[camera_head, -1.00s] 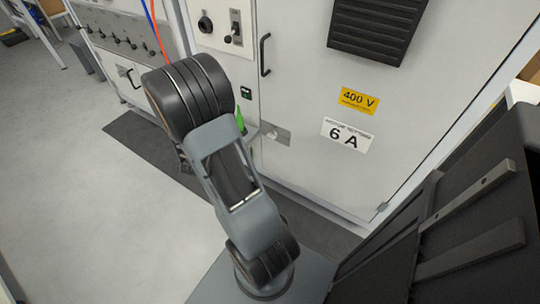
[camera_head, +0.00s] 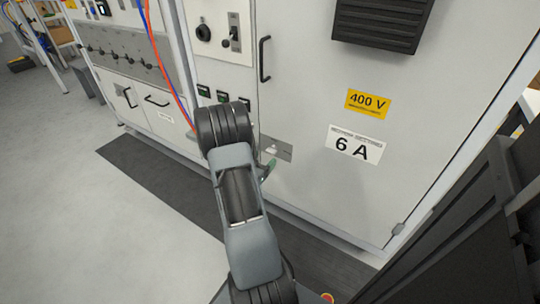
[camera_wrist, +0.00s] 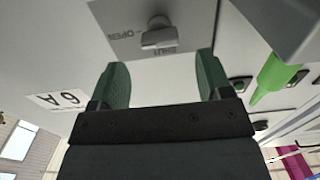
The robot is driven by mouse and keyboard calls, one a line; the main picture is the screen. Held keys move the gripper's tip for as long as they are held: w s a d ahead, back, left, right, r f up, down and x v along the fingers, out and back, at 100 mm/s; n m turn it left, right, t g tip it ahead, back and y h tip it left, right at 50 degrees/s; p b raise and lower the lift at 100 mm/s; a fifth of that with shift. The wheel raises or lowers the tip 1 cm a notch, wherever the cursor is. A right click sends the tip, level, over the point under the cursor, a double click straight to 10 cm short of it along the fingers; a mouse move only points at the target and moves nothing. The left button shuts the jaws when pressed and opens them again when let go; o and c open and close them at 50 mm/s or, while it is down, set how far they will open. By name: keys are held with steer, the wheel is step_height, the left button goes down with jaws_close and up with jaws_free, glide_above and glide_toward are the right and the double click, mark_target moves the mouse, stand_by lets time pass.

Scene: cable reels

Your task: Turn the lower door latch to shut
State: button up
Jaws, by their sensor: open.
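The lower door latch (camera_wrist: 158,36) is a small grey knob with a bar grip on a grey plate (camera_wrist: 118,42). The plate bears the word OPEN at left and a partly hidden word, likely SHUT, below the knob. The bar lies roughly level across the wrist picture. In the head view the latch plate (camera_head: 279,147) is low on the cabinet door, partly behind my arm. My gripper (camera_wrist: 163,78) has two green fingers, open and empty. The latch lies ahead of the gap between them, apparently untouched. In the head view a green fingertip shows just below the plate.
The white cabinet door (camera_head: 310,100) has a black handle (camera_head: 264,58), a yellow 400 V label (camera_head: 368,103) and a 6 A label (camera_head: 355,145). Red and blue cables hang to the left of my arm. A green pointed thing (camera_wrist: 276,78) is right of the fingers in the wrist view.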

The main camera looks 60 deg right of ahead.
mark_target(270, 152)
steer(key=shift+d+b, duration=0.55)
steer(key=shift+d, duration=2)
steer(key=shift+c, duration=0.4)
steer(key=c, duration=0.8)
steer(key=shift+c, duration=0.2)
